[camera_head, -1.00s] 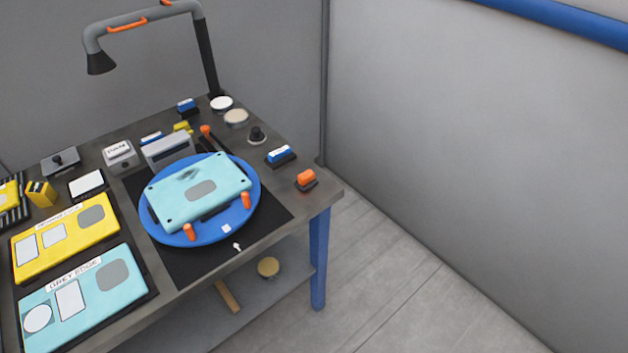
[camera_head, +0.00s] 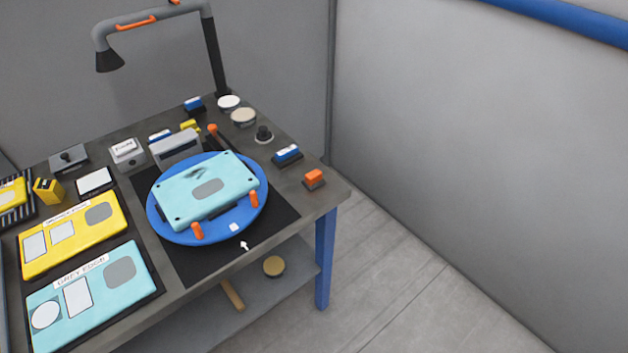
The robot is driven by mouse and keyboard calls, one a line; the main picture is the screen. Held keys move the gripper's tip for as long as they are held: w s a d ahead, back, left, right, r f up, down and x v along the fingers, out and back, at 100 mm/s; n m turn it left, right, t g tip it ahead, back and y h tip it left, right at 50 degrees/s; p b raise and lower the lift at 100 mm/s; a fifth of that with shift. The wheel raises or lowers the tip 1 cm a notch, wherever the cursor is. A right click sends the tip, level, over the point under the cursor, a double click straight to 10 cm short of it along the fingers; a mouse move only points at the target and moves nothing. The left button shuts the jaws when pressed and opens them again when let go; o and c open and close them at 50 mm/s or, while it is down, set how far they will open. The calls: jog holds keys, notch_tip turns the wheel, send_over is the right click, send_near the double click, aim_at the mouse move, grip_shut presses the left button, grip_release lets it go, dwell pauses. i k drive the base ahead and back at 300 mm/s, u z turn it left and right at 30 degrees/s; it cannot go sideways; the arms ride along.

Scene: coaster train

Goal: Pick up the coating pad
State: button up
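No label marks a coating pad, so I cannot tell for sure which thing it is. A small orange-topped block with a dark lower part (camera_head: 314,179) stands near the right corner of the workbench. A blue and white block (camera_head: 287,154) lies on a dark base just behind and left of it. Another blue block with a white top (camera_head: 194,105) stands at the back by the lamp post. A blue and white piece (camera_head: 160,138) is partly hidden behind a grey holder (camera_head: 177,148). My gripper is not in view.
A light-blue panel (camera_head: 208,188) lies on a round blue turntable (camera_head: 190,238) with orange pegs. Yellow (camera_head: 75,237) and light-blue (camera_head: 92,310) panels lie at the left. Two round tins, a black knob and a lamp (camera_head: 110,62) are at the back. Floor (camera_head: 400,270) is clear at right.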

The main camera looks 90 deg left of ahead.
aim_at(313, 179)
jog(key=z, duration=0.05)
jog(key=k, duration=1.6)
jog(key=u, duration=1.25)
jog(key=i, duration=1)
jog(key=u, duration=0.1)
